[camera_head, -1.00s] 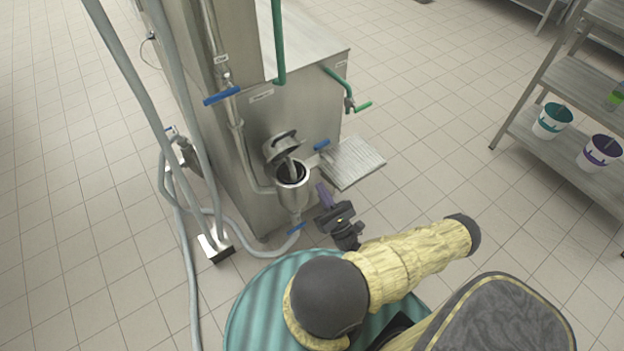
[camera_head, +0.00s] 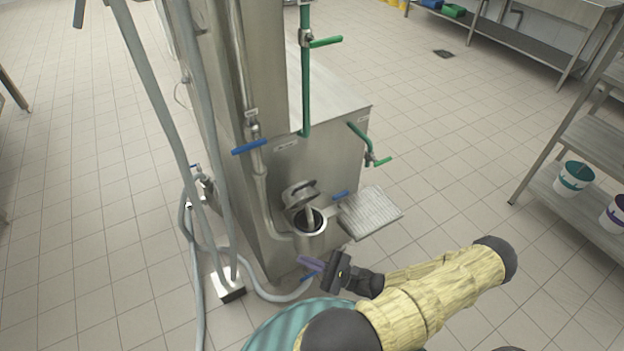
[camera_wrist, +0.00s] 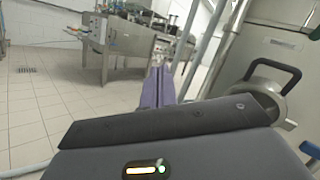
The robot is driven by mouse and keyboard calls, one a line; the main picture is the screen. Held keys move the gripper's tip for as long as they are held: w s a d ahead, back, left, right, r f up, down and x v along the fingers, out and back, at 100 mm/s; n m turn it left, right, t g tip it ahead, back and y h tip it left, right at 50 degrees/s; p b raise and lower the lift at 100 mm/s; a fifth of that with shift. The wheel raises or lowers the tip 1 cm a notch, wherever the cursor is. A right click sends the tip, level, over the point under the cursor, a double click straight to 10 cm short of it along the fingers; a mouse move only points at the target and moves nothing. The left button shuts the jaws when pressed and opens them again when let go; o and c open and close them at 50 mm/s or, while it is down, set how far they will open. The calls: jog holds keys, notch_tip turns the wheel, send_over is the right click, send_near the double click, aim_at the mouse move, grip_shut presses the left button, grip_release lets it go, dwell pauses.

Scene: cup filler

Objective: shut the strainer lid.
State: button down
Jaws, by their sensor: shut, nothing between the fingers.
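The strainer (camera_head: 311,232) is a metal cup on the front of the steel machine, with its dark mouth facing up. Its lid (camera_head: 299,194) stands raised open behind the mouth and has a dark handle. In the wrist view the lid (camera_wrist: 262,97) and its handle show at the right. My gripper (camera_head: 305,264) is below and in front of the strainer in the head view, apart from the lid. Its purple fingers (camera_wrist: 158,88) are shut and empty. They point past the lid, which lies to their right in the wrist view.
A ridged metal tray (camera_head: 369,212) juts out right of the strainer. Blue-handled valves (camera_head: 249,147) and green pipes (camera_head: 305,90) are on the machine. Grey hoses (camera_head: 226,215) run along its left. A shelf with buckets (camera_head: 574,179) stands at the right. Open tiled floor lies between.

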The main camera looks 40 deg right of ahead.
notch_tip(320, 180, down, 3)
jog(key=s+a+n+g+p, duration=0.2)
jog(key=s+n+g+p, duration=0.1)
jog(key=n+g, duration=0.65)
jog(key=w+d+r+n+g+h+p, duration=0.1)
jog(key=d+n+g+h+p, duration=0.2)
jog(key=d+n+h, duration=0.3)
jog(key=w+d+r+n+t+h+p, duration=0.2)
jog(key=w+d+r+h, duration=0.4)
jog(key=d+r, duration=0.15)
jog(key=w+d+r+n+t+h+p, duration=0.1)
jog(key=w+r+n+t, duration=0.3)
jog(key=w+r, duration=0.3)
notch_tip(320, 180, up, 4)
jog(key=shift+w+d+r+h+p, duration=0.25)
jog(key=shift+w+d+h+p, duration=0.05)
jog(key=shift+d+h+p, duration=0.1)
jog(key=shift+f+t, duration=0.1)
jog(key=shift+t, duration=0.15)
